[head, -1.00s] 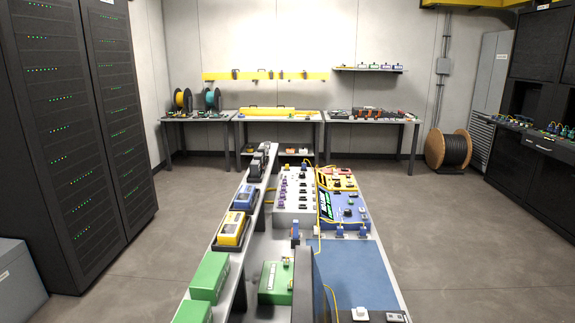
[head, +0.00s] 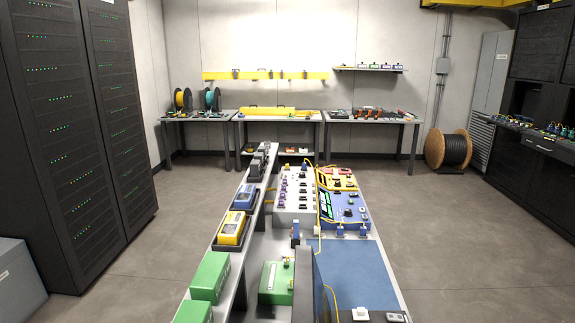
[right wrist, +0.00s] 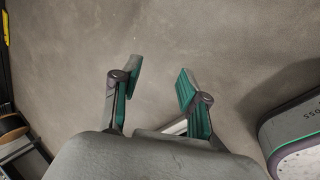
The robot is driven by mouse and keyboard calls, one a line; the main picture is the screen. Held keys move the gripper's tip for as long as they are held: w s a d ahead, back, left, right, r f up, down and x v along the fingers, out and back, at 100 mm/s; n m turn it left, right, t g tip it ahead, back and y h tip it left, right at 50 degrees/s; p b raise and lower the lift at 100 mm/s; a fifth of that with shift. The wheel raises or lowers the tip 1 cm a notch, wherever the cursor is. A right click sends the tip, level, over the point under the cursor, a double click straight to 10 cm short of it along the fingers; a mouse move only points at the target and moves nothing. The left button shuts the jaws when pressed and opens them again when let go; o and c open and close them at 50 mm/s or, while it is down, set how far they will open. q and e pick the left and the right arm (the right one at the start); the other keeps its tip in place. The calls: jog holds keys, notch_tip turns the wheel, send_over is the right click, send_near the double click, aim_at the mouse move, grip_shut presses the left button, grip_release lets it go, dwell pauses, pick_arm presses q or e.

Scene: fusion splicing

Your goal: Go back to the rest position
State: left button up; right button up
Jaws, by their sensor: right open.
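My right gripper (right wrist: 160,88) shows in the right wrist view. Its two green-padded fingers are spread apart with nothing between them, and bare grey floor lies beyond. Neither gripper shows in the head view. The workbench (head: 391,272) runs ahead in the head view, with a blue mat (head: 355,275) on its near right part. A yellow cable (head: 335,302) lies along the mat's left edge.
A raised shelf on the bench's left side holds green boxes (head: 210,275) and a yellow device (head: 232,230). Server racks (head: 65,110) stand at left, a black cable drum (head: 453,150) at back right. Open floor lies on both sides of the bench.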

jog(key=s+a+f+y, duration=0.1)
jog(key=a+f, duration=0.2)
jog(key=a, duration=0.9)
jog(key=s+a+f+m+y, duration=0.1)
jog(key=a+f+y, duration=0.1)
jog(key=a, duration=1.1)
jog(key=s+a+f+m+y, duration=0.1)
jog(key=a+f, duration=0.3)
jog(key=a, duration=0.8)
jog(key=shift+a+f+y, duration=0.35)
jog(key=shift+a+y, duration=0.05)
jog(key=shift+y, duration=0.2)
